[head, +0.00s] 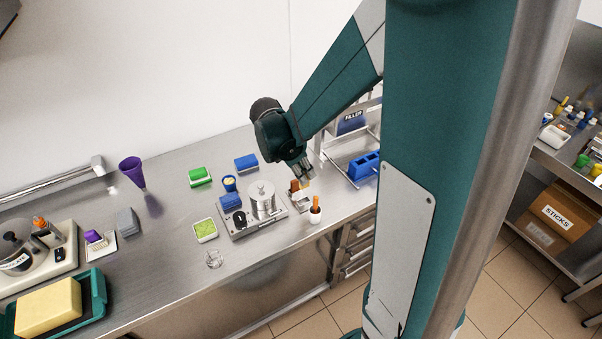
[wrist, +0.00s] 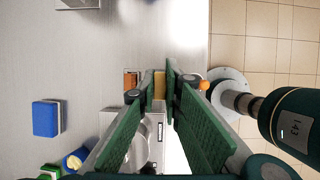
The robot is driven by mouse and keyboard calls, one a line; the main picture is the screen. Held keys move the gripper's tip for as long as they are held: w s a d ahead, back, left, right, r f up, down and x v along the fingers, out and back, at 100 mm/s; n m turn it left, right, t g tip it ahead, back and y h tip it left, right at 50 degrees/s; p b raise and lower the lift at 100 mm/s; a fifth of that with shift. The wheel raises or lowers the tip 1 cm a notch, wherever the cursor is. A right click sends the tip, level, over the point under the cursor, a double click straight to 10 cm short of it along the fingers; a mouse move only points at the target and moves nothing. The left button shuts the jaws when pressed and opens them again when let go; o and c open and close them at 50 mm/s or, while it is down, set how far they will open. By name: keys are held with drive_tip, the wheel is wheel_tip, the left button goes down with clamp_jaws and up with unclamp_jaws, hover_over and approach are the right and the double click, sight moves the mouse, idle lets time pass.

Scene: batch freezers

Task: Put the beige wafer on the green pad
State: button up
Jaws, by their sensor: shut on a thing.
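My gripper (head: 304,180) reaches down at the right part of the steel counter, just right of the scale-like device. In the wrist view my gripper (wrist: 160,90) is shut on the beige wafer (wrist: 160,85), a small pale tan piece between the fingertips. The wafer is mostly hidden by the fingers, and its height above the counter is hard to tell. The green pad (head: 205,230), light green with a pale edge, lies flat left of the device, apart from my gripper.
The device (head: 240,224) with a metal pot (head: 262,200) stands between my gripper and the green pad. An orange-topped white bottle (head: 315,212) stands close by my gripper. A green block (head: 200,176), a blue block (head: 246,163) and a glass (head: 214,259) stand nearby.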

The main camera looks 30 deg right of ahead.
drive_tip(key=w+a+r+n, duration=0.1)
drive_tip(key=w+a, duration=0.5)
drive_tip(key=w, duration=0.3)
drive_tip(key=w+a+r+n, duration=0.1)
drive_tip(key=w+a+r, duration=0.1)
drive_tip(key=w+a, duration=0.55)
wheel_tip(320, 180, up, 2)
drive_tip(key=n+t, duration=0.2)
drive_tip(key=n, duration=0.1)
hover_over(197, 170)
drive_tip(key=shift+s+a+r+p, duration=0.1)
drive_tip(key=shift+p, duration=0.2)
wheel_tip(197, 170, down, 6)
drive_tip(key=shift+f, duration=0.3)
drive_tip(key=shift+f+p, duration=0.3)
drive_tip(key=shift+f, duration=1.4)
drive_tip(key=shift+f, duration=0.2)
